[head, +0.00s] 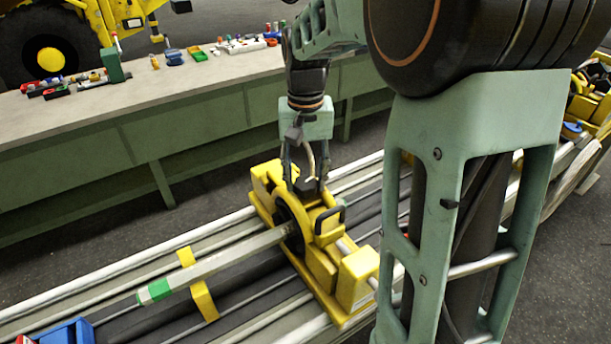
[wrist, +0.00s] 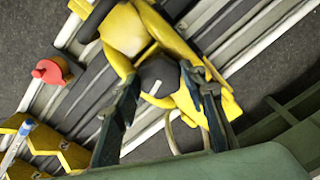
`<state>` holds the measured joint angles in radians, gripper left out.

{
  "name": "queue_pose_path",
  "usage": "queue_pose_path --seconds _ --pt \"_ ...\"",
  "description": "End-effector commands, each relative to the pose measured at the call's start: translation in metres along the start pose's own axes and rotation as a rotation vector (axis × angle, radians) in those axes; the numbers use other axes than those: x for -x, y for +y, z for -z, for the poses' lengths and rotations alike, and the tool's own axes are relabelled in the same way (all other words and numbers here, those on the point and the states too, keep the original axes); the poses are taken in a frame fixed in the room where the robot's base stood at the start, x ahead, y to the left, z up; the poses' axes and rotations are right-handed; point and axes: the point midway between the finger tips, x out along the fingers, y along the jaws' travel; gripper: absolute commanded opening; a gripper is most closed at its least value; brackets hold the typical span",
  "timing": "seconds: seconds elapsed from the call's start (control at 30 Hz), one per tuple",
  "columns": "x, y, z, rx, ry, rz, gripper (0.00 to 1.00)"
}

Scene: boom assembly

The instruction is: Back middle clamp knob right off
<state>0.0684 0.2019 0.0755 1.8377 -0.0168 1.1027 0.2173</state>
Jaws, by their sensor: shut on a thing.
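The yellow clamp (head: 322,262) sits across the rails and holds a long grey bar (head: 225,258) with a green end. Its dark knob (head: 308,186) is on top, between the fingers of my gripper (head: 307,180). In the wrist view the knob (wrist: 160,74) is a dark round cap with a white line across it. My gripper (wrist: 162,92) points down and is shut on it, one finger at each side. The fingers partly hide the knob's sides. I cannot tell how far it is turned.
A long green bench (head: 140,125) with small tools stands behind the rails (head: 110,275). A yellow bracket (head: 200,290) and a blue part (head: 65,333) lie to the left. A red part (wrist: 52,71) shows left of the clamp in the wrist view. A black handle (head: 328,219) stands close to the gripper.

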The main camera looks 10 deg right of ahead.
Motion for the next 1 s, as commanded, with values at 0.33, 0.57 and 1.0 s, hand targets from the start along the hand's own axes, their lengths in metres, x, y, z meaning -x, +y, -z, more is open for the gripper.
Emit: queue_pose_path --seconds 0.33,0.57,1.0 --pt "0.0014 -0.0007 0.0009 0.328 0.004 0.000 0.15" --pt "0.0015 -0.0001 0.0010 0.546 0.004 0.000 0.15" --pt "0.0016 0.0000 0.0009 0.958 0.003 -0.001 0.15"
